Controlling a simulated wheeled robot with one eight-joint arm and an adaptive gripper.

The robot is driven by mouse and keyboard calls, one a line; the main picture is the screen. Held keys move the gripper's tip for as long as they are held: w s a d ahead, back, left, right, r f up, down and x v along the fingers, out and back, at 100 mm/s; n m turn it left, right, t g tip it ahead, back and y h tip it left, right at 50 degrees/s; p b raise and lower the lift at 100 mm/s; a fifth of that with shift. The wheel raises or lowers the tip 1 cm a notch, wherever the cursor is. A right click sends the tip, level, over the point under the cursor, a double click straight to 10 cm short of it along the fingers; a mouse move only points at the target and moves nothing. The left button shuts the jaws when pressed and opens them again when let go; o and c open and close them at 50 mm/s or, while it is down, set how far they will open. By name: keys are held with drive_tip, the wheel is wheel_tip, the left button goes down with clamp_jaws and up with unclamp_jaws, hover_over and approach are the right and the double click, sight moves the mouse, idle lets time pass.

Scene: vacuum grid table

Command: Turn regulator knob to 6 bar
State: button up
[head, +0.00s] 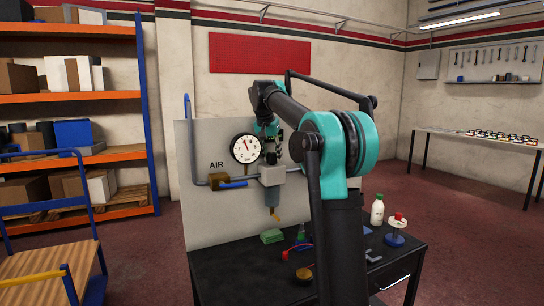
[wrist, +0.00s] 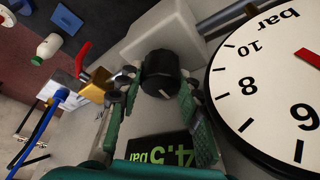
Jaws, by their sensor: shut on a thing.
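The regulator knob (wrist: 161,74) is black and ribbed, with a pale mark, on top of the light grey regulator body (wrist: 165,35). My gripper (wrist: 160,88) is shut on it, with green-padded fingers on either side. In the head view my gripper (head: 271,137) comes down from above over the regulator (head: 272,174), and the knob is mostly hidden there. The round white gauge (head: 246,148) has a red needle pointing near the top. In the wrist view only part of the gauge (wrist: 262,140) shows. A dark panel with green digits (wrist: 158,150) reads 4.5 bar.
A grey panel marked AIR (head: 215,215) stands behind the regulator, with a pipe and blue-handled valve (head: 232,184). The gauge is close beside my fingers.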

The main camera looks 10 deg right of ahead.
drive_tip(key=o, duration=1.2)
drive_tip(key=shift+c, duration=0.2)
